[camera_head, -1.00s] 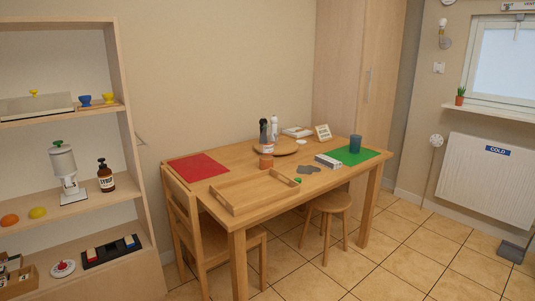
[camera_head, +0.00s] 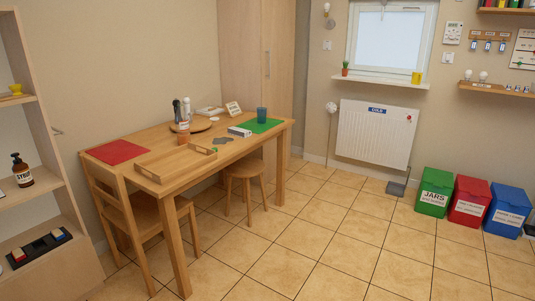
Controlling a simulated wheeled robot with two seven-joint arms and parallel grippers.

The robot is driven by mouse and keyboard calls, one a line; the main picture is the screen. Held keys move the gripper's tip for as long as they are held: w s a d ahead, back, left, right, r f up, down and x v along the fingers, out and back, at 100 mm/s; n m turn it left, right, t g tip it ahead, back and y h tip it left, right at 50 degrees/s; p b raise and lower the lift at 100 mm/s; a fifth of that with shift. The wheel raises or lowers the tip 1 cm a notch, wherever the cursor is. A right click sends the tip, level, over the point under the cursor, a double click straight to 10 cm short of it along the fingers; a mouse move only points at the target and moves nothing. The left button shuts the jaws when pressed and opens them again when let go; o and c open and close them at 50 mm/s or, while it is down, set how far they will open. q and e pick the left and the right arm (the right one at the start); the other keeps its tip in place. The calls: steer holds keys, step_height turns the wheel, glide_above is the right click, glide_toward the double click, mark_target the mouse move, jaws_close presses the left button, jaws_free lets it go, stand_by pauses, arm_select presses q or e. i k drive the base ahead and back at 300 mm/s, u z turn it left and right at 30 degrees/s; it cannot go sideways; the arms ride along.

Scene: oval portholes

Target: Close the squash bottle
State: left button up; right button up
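On the wooden table (camera_head: 222,148) stands a small orange container with a pale label (camera_head: 183,134), near a round wooden tray (camera_head: 204,126). A dark bottle-like thing (camera_head: 177,111) and a white one (camera_head: 187,107) stand at that tray. I cannot tell which of these is the squash bottle, or whether any is open; labels are too small to read. A tiny green thing (camera_head: 214,151) lies by the shallow wooden tray's right end; I cannot tell if it is a cap. Neither of my grippers is in view.
A shelf unit (camera_head: 55,150) with a brown syrup bottle (camera_head: 21,170) stands at left. A chair (camera_head: 118,205) and stool (camera_head: 244,170) crowd the table's front. Green (camera_head: 433,193), red (camera_head: 468,202) and blue (camera_head: 508,210) bins stand right. Tiled floor between is clear.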

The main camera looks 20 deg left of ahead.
mark_target(182, 118)
steer(key=u, duration=0.15)
steer(key=i, duration=2.2)
steer(key=u, duration=1.6)
steer(key=i, duration=0.75)
steer(key=u, duration=0.7)
